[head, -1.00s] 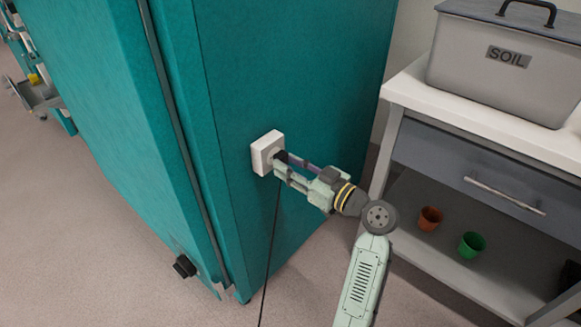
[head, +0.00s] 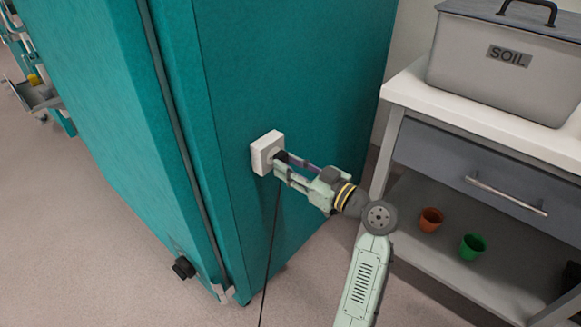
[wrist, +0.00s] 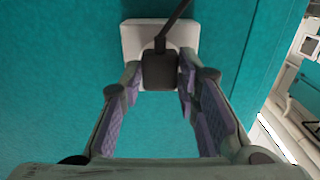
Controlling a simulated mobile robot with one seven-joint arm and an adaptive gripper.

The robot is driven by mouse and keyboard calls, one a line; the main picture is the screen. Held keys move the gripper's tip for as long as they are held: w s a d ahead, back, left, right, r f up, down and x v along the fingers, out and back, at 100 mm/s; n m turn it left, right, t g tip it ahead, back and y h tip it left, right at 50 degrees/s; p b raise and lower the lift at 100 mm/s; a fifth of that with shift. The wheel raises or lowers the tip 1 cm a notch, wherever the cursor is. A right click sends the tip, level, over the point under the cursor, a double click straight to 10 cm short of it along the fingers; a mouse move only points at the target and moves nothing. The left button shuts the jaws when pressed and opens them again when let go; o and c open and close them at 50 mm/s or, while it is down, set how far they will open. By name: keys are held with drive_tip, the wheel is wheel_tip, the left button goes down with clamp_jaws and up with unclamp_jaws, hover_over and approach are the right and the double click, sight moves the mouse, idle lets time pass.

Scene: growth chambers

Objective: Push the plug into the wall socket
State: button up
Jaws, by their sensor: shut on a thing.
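The white wall socket (head: 264,150) is a square box on the side of the teal cabinet. It also shows in the wrist view (wrist: 133,38), behind the plug. The black plug (wrist: 159,72) is between the fingers of my gripper (wrist: 160,80), with its cord running up over the socket in that view. In the head view the plug (head: 281,157) is at the socket's front face, and its cord hangs down to the floor. My gripper (head: 285,164) is shut on the plug. Whether the plug's pins are in the socket is hidden.
The teal cabinet (head: 270,60) fills the middle and left. A bench (head: 500,142) stands close at the right with a grey soil bin (head: 470,80) on top. An orange pot (head: 431,219) and a green pot (head: 473,246) are on its lower shelf.

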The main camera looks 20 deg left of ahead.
drive_tip(key=shift+w+a, duration=0.15)
drive_tip(key=shift+a, duration=0.35)
idle(0.3)
drive_tip(key=o, duration=1.2)
drive_tip(key=shift+o, duration=0.2)
drive_tip(key=v, duration=1.2)
